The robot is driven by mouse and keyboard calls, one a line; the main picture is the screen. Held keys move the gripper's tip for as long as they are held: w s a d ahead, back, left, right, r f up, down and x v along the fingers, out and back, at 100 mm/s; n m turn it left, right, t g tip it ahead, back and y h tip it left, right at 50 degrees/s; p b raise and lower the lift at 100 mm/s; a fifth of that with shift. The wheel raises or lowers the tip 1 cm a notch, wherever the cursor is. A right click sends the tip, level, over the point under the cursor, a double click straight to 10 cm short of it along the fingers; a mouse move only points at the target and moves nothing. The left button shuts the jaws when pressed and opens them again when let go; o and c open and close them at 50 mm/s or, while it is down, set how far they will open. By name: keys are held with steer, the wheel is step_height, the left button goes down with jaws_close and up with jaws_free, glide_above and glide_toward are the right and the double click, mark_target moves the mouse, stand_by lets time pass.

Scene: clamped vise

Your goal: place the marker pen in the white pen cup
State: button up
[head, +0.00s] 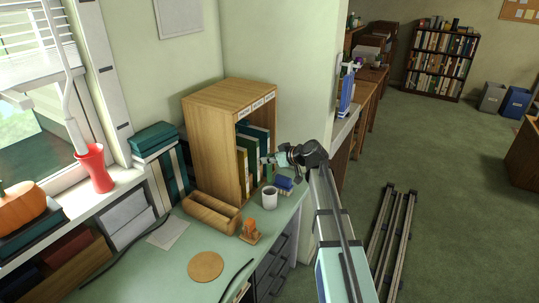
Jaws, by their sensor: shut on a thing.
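The white pen cup (270,200) stands upright on the green desk, in front of the open wooden cabinet. My gripper (268,161) is at the end of my arm, in front of the cabinet's books and above the cup in the picture. It is shut on a small slim thing, which I take to be the marker pen. The pen is too small and too much mixed with the books behind it to make out its tilt. A gap shows between the gripper and the cup's rim.
A blue object (284,183) sits right of the cup. Left of it are an open wooden tray (212,213) and a wooden stand with an orange thing (250,230). A round cork mat (205,267) lies nearer. The wooden cabinet (212,132) rises close behind.

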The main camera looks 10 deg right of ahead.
step_height(320, 180, down, 12)
steer(key=b, duration=0.1)
steer(key=shift+b, duration=0.4)
stand_by(0.4)
steer(key=o, duration=0.9)
steer(key=shift+o, duration=0.2)
steer(key=s+d+b, duration=0.4)
steer(key=s+d, duration=0.1)
steer(key=s, duration=0.2)
steer(key=shift+d, duration=0.25)
